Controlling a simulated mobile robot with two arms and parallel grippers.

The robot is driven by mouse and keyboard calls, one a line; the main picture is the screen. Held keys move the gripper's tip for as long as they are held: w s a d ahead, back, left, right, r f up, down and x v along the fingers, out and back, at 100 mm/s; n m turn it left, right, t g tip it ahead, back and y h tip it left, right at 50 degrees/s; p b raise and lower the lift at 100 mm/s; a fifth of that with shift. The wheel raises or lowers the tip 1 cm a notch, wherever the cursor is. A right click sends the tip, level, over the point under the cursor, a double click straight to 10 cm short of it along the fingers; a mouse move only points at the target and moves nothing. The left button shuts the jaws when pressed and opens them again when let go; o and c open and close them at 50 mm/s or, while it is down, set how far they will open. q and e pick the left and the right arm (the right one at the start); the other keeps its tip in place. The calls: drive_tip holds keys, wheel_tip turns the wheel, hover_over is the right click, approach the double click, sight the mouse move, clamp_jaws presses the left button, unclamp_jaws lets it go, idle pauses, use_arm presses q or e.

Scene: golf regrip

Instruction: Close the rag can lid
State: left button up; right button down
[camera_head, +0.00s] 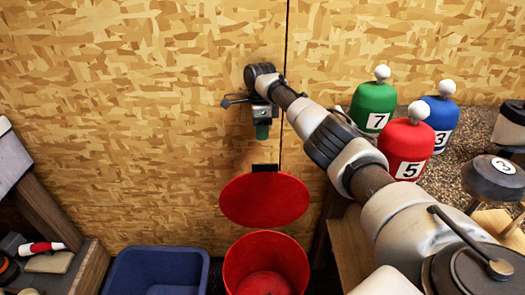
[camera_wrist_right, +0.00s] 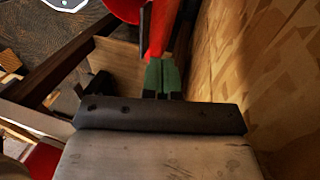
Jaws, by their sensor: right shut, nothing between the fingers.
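The red rag can (camera_head: 265,262) stands on the floor against the wooden wall, its mouth open upward and its inside showing. Its round red lid (camera_head: 264,200) stands open, raised up behind the can near the wall. A small black piece (camera_head: 265,168) sits at the lid's top edge. My right gripper (camera_head: 262,131) points down above the lid, close to the wall, apart from the lid in the head view. Its green fingertips (camera_wrist_right: 162,76) are together and empty. Red surfaces (camera_wrist_right: 160,30) lie just beyond the fingertips in the right wrist view. My left gripper is not in view.
A blue bin (camera_head: 157,272) stands left of the can. To the right, a bench holds green (camera_head: 374,104), blue (camera_head: 441,112) and red (camera_head: 408,145) numbered club covers near my arm. A shelf with small items (camera_head: 42,247) is at the left.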

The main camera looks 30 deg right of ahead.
drive_tip(key=x, duration=0.9)
drive_tip(key=shift+s+f, duration=0.1)
drive_tip(key=shift+f, duration=0.25)
